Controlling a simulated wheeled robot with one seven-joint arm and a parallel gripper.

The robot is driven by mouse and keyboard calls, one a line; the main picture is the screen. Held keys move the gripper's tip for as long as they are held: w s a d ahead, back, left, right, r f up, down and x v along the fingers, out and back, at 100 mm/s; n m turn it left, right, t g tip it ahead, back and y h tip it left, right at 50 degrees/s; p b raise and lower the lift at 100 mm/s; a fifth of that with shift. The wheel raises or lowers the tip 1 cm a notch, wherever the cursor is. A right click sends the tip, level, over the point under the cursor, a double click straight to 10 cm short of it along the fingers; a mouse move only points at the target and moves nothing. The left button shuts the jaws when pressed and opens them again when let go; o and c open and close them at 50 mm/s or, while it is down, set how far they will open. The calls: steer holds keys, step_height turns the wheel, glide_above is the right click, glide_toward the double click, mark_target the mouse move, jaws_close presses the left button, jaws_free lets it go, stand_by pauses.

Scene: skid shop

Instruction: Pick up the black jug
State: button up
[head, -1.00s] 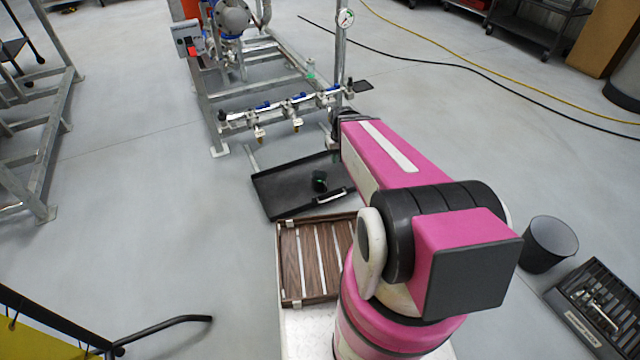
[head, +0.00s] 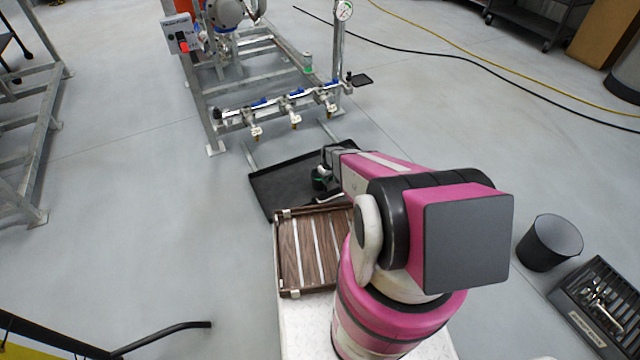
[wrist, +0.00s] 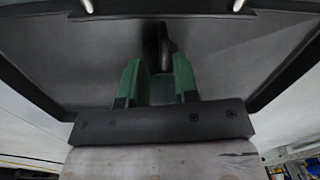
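The black jug (wrist: 165,45) shows in the wrist view as a narrow black shape near and between the green fingertips. In the head view a small dark shape with a green edge (head: 321,181) is at the tray, partly behind my arm; I cannot separate jug from fingers there. My gripper (wrist: 158,66) has two green fingers standing apart, with the black shape between them. I see no clear contact of the fingers on it. The jug's lower part is hidden.
The black tray (head: 275,186) lies on the floor beyond a slatted wooden crate (head: 290,254). A metal pipe frame (head: 205,118) with valves stands behind it. A dark bin (head: 548,243) and a black crate of tools (head: 575,312) are at right. Open floor lies left.

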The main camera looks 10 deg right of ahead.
mark_target(326, 189)
steer(key=f, duration=0.8)
steer(key=shift+s+a+f, duration=0.15)
steer(key=shift+a+f, duration=0.1)
steer(key=shift+a, duration=0.15)
jaws_close()
